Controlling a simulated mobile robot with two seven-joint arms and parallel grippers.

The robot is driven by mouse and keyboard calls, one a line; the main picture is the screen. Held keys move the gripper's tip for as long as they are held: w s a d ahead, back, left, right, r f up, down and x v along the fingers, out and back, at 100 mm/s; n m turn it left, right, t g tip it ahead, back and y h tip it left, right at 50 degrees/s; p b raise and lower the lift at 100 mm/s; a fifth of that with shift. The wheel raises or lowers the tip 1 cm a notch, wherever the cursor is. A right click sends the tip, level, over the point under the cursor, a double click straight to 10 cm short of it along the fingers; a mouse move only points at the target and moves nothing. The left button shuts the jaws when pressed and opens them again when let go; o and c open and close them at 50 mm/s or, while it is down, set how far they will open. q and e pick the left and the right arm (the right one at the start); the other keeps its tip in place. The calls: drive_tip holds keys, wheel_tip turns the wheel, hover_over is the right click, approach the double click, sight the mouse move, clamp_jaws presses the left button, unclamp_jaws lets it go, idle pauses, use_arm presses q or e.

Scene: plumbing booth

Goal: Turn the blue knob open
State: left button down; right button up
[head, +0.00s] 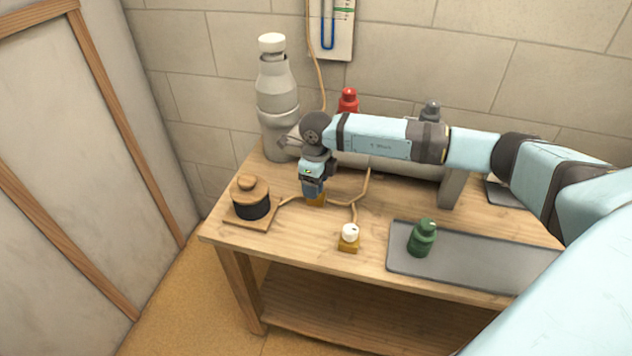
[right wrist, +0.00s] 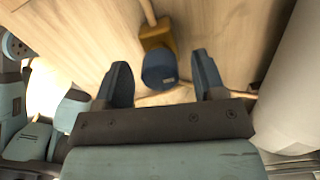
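The blue knob (right wrist: 159,70) sits on a brass base (right wrist: 156,36) and shows between the fingers of my right gripper (right wrist: 162,78). The two dark blue fingers stand apart, with a visible gap on each side of the knob, so the gripper is open. In the head view my right gripper (head: 312,188) points down over the table, close above the brass base (head: 318,200); it hides most of the knob there. My left gripper is in neither view.
A white knob on a brass base (head: 348,239) stands in front. A tall grey-white bottle (head: 276,100) and a red bottle (head: 348,100) stand behind.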

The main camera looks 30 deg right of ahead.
drive_tip(key=shift+r, duration=0.1)
wheel_tip(320, 180, up, 14)
drive_tip(key=shift+p, duration=0.35)
drive_tip(key=shift+f, duration=0.2)
idle(0.4)
